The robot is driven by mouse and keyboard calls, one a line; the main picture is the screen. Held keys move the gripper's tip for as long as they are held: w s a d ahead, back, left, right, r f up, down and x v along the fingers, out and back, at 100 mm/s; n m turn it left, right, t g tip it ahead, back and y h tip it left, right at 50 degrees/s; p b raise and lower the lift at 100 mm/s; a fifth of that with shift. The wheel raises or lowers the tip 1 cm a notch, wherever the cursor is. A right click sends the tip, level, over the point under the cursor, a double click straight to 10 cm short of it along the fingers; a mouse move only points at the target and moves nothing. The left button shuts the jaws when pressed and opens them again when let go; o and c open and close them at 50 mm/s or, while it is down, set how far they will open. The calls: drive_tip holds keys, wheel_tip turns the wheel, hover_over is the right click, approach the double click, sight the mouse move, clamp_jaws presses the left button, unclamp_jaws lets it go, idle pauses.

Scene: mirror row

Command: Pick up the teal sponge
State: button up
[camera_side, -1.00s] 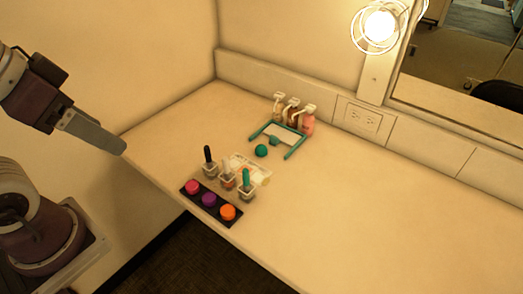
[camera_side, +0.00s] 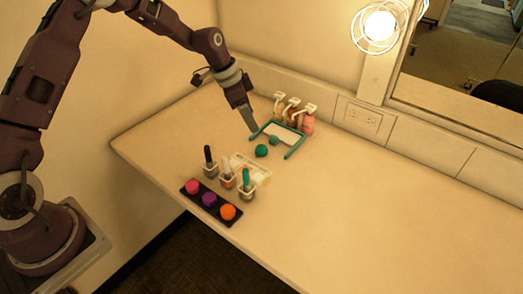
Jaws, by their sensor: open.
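A round teal sponge (camera_side: 261,151) sits on the counter in the side view, just in front of a teal U-shaped frame (camera_side: 292,152) around a pale flat piece (camera_side: 283,133). A smaller teal piece (camera_side: 274,140) lies at the front edge of that pale piece; I cannot tell what it is. My gripper (camera_side: 254,130) is open and points down, behind and slightly left of the sponge, by the frame's left arm. It is apart from the sponge, with nothing seen in it. Its fingers overlap from this side, so the gap between them is hidden.
Several pump bottles (camera_side: 308,124) stand behind the frame against the backsplash. In front of the sponge are a clear tray (camera_side: 262,175), three small pots with upright sticks (camera_side: 246,189), and a black palette (camera_side: 182,189) with three coloured pucks. The counter's right side (camera_side: 380,210) is clear.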

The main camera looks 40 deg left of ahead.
hover_over(261, 147)
drive_tip(key=s+a, duration=0.2)
drive_tip(key=shift+h, duration=0.3)
drive_tip(key=f, duration=0.7)
drive_tip(key=shift+w+f, duration=0.25)
drive_tip(key=shift+f, duration=0.05)
drive_tip(key=x, duration=0.6)
drive_tip(key=shift+s+f, duration=0.15)
drive_tip(key=shift+f, duration=0.1)
clamp_jaws()
wheel_tip(261, 147, up, 10)
drive_tip(key=c, duration=0.9)
unclamp_jaws()
drive_tip(key=shift+s, duration=0.1)
drive_tip(key=c, duration=0.4)
drive_tip(key=shift+s+d+f+m+g+h, duration=0.1)
drive_tip(key=shift+s+f+m+g+h, duration=0.3)
drive_tip(key=shift+s+f+m, duration=0.95)
drive_tip(key=shift+s+f+m+g+h, duration=0.15)
drive_tip(key=shift+s+f+m+g, duration=0.65)
drive_tip(key=shift+f+m, duration=0.85)
drive_tip(key=shift+s+d+f+m+g+h, duration=0.1)
drive_tip(key=shift+s+f+m+g+h, duration=0.25)
drive_tip(key=shift+s+f+m, duration=1.1)
